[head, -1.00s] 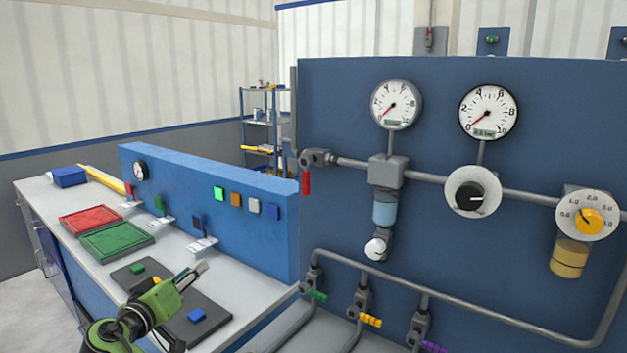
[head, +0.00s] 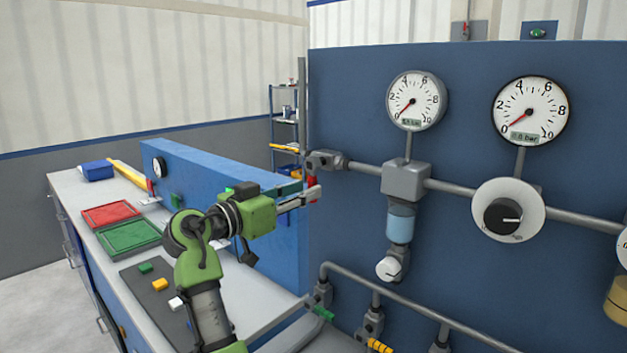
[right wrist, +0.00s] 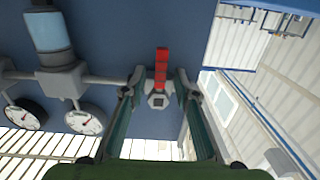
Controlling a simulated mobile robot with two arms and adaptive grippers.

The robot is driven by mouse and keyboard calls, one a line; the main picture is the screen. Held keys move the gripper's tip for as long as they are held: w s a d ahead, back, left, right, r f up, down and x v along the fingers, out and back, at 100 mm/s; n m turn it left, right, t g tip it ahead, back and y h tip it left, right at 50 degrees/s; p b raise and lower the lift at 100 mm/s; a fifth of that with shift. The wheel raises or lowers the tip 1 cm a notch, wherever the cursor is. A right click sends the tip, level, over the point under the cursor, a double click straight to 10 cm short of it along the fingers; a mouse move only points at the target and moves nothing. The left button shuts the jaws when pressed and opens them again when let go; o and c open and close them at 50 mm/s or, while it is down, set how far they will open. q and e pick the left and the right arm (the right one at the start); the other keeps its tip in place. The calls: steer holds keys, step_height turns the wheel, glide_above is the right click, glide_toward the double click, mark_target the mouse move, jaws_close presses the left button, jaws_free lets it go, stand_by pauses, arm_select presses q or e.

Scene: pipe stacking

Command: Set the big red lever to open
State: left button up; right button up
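The big red lever (head: 312,182) hangs down from a grey valve (head: 322,161) at the left end of the upper pipe on the dark blue panel. Part of it is hidden behind my right gripper (head: 308,197). In the right wrist view the red lever (right wrist: 161,58) stands in the middle of the picture. The two fingers of my right gripper (right wrist: 157,92) are spread apart, with the lever's line running between them. I cannot tell whether either finger touches it. My left gripper is not in view.
Two round gauges (head: 416,100) and a black knob (head: 503,217) are on the panel right of the lever. A lower pipe with a green handle (head: 323,312) runs below. A light blue board (head: 225,180) stands left of the panel, behind my right arm.

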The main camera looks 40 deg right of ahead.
mark_target(313, 202)
steer(key=d, duration=0.3)
steer(key=shift+w+d+p, duration=0.2)
steer(key=shift+d+p, duration=0.1)
steer(key=shift+p, duration=0.1)
steer(key=shift+d, duration=0.1)
jaws_close()
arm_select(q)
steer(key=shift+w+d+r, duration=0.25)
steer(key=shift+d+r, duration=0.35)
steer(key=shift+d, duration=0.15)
